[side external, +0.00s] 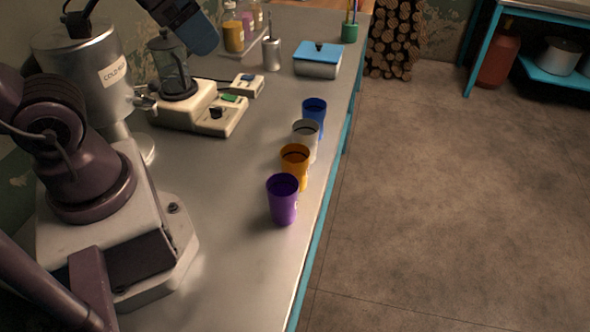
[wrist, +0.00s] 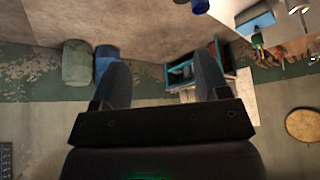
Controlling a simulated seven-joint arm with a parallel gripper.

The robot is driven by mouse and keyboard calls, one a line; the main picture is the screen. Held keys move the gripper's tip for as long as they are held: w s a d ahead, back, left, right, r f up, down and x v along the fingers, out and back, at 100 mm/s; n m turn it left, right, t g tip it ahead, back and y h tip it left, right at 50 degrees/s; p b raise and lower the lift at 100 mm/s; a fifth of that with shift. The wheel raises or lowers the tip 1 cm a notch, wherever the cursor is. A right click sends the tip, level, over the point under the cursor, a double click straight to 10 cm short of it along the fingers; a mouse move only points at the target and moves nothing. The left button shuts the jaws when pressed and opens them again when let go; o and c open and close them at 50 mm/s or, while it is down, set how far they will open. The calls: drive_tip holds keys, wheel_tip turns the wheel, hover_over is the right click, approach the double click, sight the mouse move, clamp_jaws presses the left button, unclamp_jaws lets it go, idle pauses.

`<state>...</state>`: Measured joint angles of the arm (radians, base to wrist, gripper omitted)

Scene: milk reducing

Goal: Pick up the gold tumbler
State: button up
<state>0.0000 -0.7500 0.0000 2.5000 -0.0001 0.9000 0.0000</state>
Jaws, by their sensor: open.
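The gold tumbler (side external: 295,162) stands upright on the metal counter, in a row along its right edge. The purple tumbler (side external: 283,202) is in front of it, and the white tumbler (side external: 306,135) and the blue tumbler (side external: 314,111) are behind it. My gripper (wrist: 161,75) shows in the wrist view with its two fingers spread and nothing between them. The gold tumbler does not show in the wrist view; a small blue thing, seemingly the blue tumbler (wrist: 200,5), is cut by its top edge.
A blender (side external: 173,70) on a cream base, a large metal urn (side external: 84,70) and a blue-lidded box (side external: 317,60) stand on the counter (side external: 215,190). Bottles (side external: 233,30) and a metal cup (side external: 271,54) are at the back. Counter left of the tumblers is clear.

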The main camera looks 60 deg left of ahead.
drive_tip(key=d+f+n+g+h, duration=0.4)
drive_tip(key=f+g+h, duration=0.25)
drive_tip(key=f, duration=0.25)
drive_tip(key=n+t+h, duration=0.5)
drive_tip(key=n+t, duration=1.1)
drive_tip(key=n, duration=0.7)
hover_over(295, 155)
drive_tip(key=s+d, duration=0.2)
drive_tip(key=s, duration=0.3)
wheel_tip(295, 155, down, 15)
drive_tip(key=f+n+y, duration=0.1)
drive_tip(key=a+f+n+t+y, duration=0.1)
drive_tip(key=f+n+y, duration=0.1)
drive_tip(key=a+f+n+y, duration=0.1)
drive_tip(key=shift+s+f+t+y, duration=0.25)
drive_tip(key=shift+s+f, duration=0.05)
drive_tip(key=shift+s, duration=0.05)
drive_tip(key=shift+x, duration=2.5)
drive_tip(key=c, duration=0.6)
